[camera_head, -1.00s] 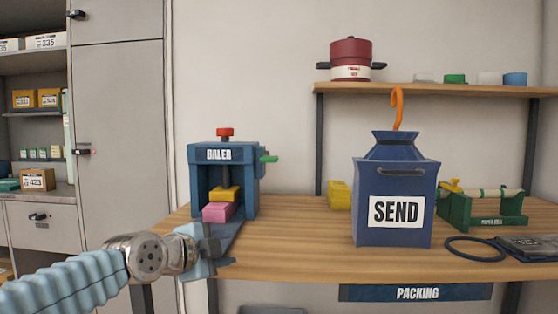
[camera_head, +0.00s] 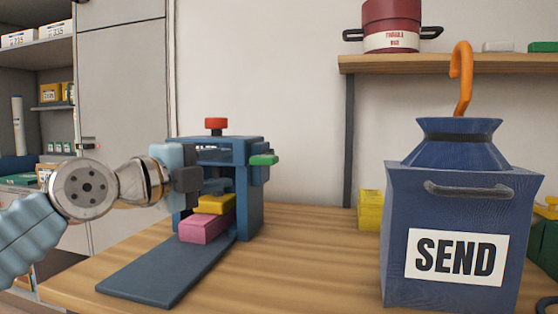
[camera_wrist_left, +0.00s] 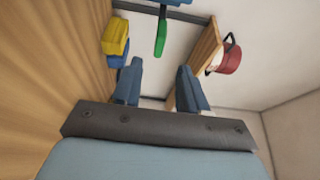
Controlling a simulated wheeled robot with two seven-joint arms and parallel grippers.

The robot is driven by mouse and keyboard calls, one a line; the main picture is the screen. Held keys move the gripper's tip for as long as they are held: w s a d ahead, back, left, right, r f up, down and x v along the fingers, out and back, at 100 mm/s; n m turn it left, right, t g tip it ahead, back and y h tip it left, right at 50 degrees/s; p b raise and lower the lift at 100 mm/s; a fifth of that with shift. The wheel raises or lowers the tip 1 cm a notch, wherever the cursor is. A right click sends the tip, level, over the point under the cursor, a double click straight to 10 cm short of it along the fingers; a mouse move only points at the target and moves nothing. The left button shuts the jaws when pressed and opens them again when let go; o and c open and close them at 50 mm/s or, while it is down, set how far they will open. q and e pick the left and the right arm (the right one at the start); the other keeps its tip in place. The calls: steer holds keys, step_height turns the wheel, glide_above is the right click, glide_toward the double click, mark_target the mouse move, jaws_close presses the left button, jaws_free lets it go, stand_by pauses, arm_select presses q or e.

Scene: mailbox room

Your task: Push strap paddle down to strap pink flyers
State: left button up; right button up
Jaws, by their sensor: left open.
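The blue baler (camera_head: 250,190) stands on the wooden table with a red knob (camera_head: 216,125) on top. A green paddle (camera_head: 263,160) sticks out high on its right side. It also shows in the left wrist view (camera_wrist_left: 160,35), beyond the gap between my fingers and apart from them. Pink flyers (camera_head: 205,228) lie in the baler's front opening under a yellow block (camera_head: 214,204). My left gripper (camera_head: 187,180) is at the baler's left front, covering part of its left post. Its two blue fingers (camera_wrist_left: 159,86) are open and empty. My right gripper is not in view.
A blue SEND box (camera_head: 455,210) with an orange hook (camera_head: 461,80) stands to the right. A red pot (camera_head: 391,25) sits on the wall shelf. The table front between baler and SEND box is clear.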

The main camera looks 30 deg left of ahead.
mark_target(256, 162)
arm_select(q)
steer(key=w, duration=0.4)
steer(key=w+d+p, duration=0.1)
steer(key=w, duration=0.3)
steer(key=w+d, duration=0.1)
steer(key=w, duration=0.3)
steer(key=shift+w+p, duration=0.4)
jaws_close()
